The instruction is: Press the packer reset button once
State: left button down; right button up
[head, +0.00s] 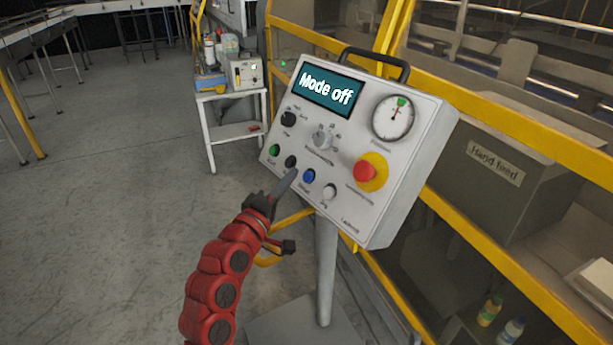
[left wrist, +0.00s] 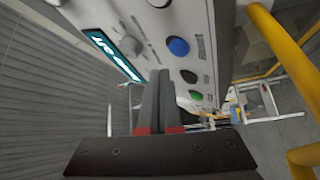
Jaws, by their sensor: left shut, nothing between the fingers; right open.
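The grey control panel (head: 350,215) stands on a post and its screen (head: 327,88) reads "Mode off". The blue button (head: 309,176), with a label that looks like "Reset", is in the lower row between a black button (head: 291,161) and a white one (head: 330,191). My left gripper (head: 290,175) is shut and empty, its tips just left of the blue button in the head view. In the left wrist view the blue button (left wrist: 178,47) is beyond and right of the closed fingertips (left wrist: 160,73). I cannot tell whether they touch the panel. My right gripper is not in view.
The panel also has a green button (head: 274,150), a selector knob (head: 322,137), a red emergency stop (head: 365,171) on yellow and a gauge (head: 393,117). A yellow guard rail (head: 500,118) runs behind it. A small white table (head: 232,130) stands behind left.

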pick_arm(q)
jog(key=shift+s+a+r, duration=0.4)
jog(key=shift+a+r, duration=0.05)
jog(key=shift+a, duration=0.15)
jog(key=shift+s+a+r, duration=0.4)
jog(key=shift+a, duration=0.2)
